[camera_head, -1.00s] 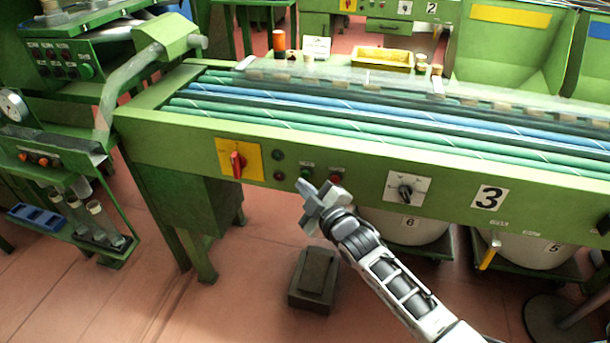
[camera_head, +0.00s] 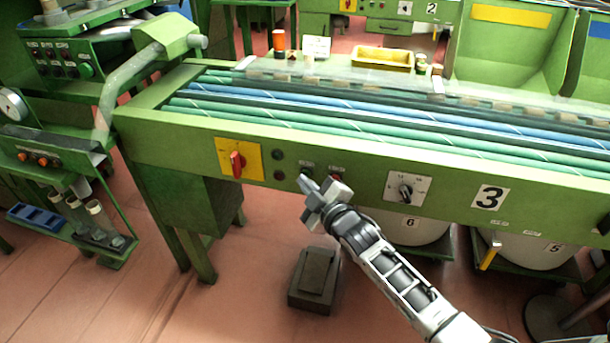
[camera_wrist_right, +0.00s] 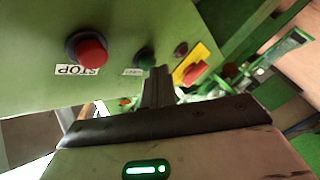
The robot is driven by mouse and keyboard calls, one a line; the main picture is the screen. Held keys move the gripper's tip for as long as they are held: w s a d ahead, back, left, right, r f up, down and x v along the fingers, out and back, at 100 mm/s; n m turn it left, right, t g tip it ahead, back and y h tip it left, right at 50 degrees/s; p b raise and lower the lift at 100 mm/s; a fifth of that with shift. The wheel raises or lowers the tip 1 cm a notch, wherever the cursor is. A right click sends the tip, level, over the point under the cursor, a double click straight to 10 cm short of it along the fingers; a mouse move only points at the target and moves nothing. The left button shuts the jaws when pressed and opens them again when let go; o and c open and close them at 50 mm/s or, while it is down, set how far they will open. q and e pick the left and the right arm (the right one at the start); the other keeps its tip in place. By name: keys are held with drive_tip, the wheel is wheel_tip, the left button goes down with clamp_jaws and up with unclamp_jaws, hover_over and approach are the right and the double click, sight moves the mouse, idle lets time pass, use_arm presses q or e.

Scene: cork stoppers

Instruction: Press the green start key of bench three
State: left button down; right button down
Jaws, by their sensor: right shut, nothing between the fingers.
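Bench three's green front panel (camera_head: 450,188) carries the green start key (camera_head: 306,170), partly hidden behind my right gripper's tips. In the right wrist view the key (camera_wrist_right: 145,58) is a dark green round button with a small label, just left of the fingertips. My right gripper (camera_head: 304,182) is shut and empty, its tips at the panel just below the key. It also shows in the right wrist view (camera_wrist_right: 159,72). I cannot tell whether the tips touch the key. My left gripper is not in view.
The red stop button (camera_wrist_right: 88,50) sits beside the start key, with a STOP label. A red switch on a yellow plate (camera_head: 248,152), two small dark lamps and a rotary dial (camera_head: 405,193) share the panel. A dark pedal box (camera_head: 314,280) stands on the floor below.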

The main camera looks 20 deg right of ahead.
drive_tip(key=shift+w+d, duration=0.1)
drive_tip(key=shift+w, duration=0.1)
idle(0.5)
drive_tip(key=shift+s+a+p, duration=0.45)
drive_tip(key=shift+s, duration=0.3)
drive_tip(key=s+a+p, duration=0.1)
drive_tip(key=s, duration=0.1)
drive_tip(key=s+a+p, duration=0.1)
drive_tip(key=s+a, duration=0.1)
drive_tip(key=shift+d, duration=0.1)
idle(0.8)
